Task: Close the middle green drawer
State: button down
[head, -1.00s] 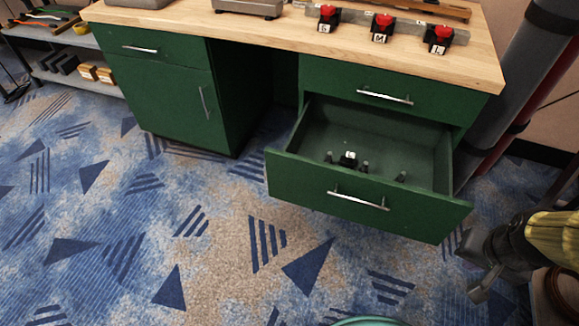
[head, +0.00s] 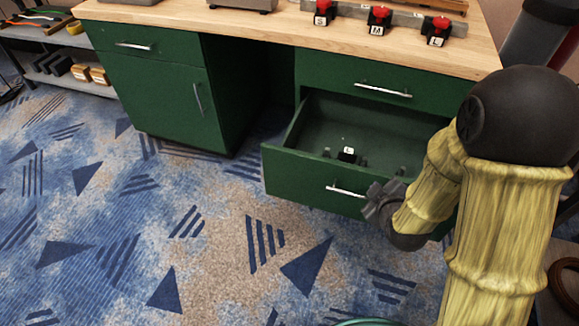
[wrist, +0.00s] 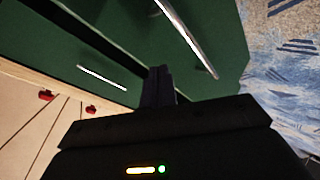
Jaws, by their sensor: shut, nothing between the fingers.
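The middle green drawer (head: 295,180) is pulled well out of the right side of the green desk, below a shut top drawer (head: 345,76). Its silver bar handle (head: 345,191) is partly hidden by my gripper. Small dark items, one with a white label (head: 347,153), lie inside it. My gripper (head: 376,197) is shut and empty, in front of the right half of the drawer front; I cannot tell whether it touches. In the wrist view my shut fingers (wrist: 158,75) point at the green front, beside the long handle (wrist: 188,38).
The wooden desktop (head: 250,29) carries red-topped labelled blocks (head: 379,18). A shut green cabinet door (head: 175,100) is at the left, with an open knee gap beside it. A shelf (head: 70,80) stands at the far left.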

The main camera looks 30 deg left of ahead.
jog(key=s+a+f+n+y, duration=0.1)
jog(key=a+n, duration=0.1)
jog(key=a, duration=0.1)
jog(key=s+a+n+y, duration=0.1)
jog(key=a+n, duration=0.1)
jog(key=a, duration=0.1)
jog(key=s+a+f+n+y+b, duration=0.1)
jog(key=s+a+n+y, duration=0.1)
jog(key=a, duration=0.1)
jog(key=shift+a+f+t, duration=0.1)
jog(key=shift+f+t, duration=0.2)
jog(key=s+a+n+g+y+b, duration=0.1)
jog(key=s+a+n+y, duration=0.4)
jog(key=s+a+n, duration=0.1)
jog(key=shift+s+a+f+n+y, duration=0.35)
jog(key=shift+s+n, duration=0.35)
jog(key=shift+s, duration=0.4)
jog(key=shift+w, duration=0.1)
jog(key=b, duration=0.2)
send_near(280, 154)
jog(key=a, duration=0.5)
jog(key=shift+w+a+f+b, duration=0.15)
jog(key=shift+w+b, duration=0.5)
jog(key=shift+w, duration=0.75)
jog(key=shift+w+a, duration=0.1)
jog(key=shift+w, duration=0.05)
